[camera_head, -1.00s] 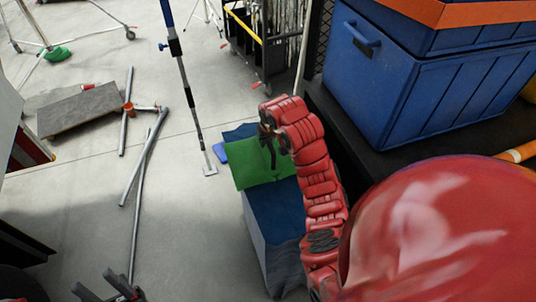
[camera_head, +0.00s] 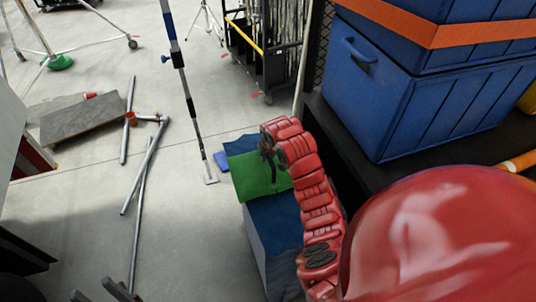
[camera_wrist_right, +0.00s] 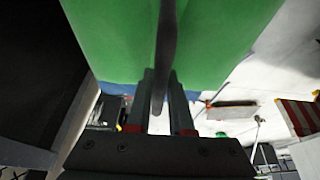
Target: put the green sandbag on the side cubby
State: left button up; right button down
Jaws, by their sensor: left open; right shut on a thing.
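The green sandbag (camera_head: 255,177) hangs at the end of my right arm, over or against a blue-topped, grey-sided block (camera_head: 273,222). I cannot tell whether they touch. My right gripper (camera_head: 268,155) is shut on the bag's dark strap. In the right wrist view the strap runs between the fingers (camera_wrist_right: 160,100), and the green sandbag (camera_wrist_right: 110,40) fills the top. My left gripper (camera_head: 108,292) is open at the bottom edge, mostly cut off and away from the bag. I cannot clearly make out the side cubby.
Blue bins (camera_head: 420,90) with an orange strap stand on a dark shelf (camera_head: 335,125) right of my right arm. A pole stand (camera_head: 190,105) is left of the bag. Metal tubes (camera_head: 146,160) and a grey board (camera_head: 83,118) lie on the floor. Open floor lies between tubes and block.

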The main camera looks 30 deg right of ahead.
jog(key=c, duration=0.8)
grip_release()
jog(key=shift+r, duration=0.1)
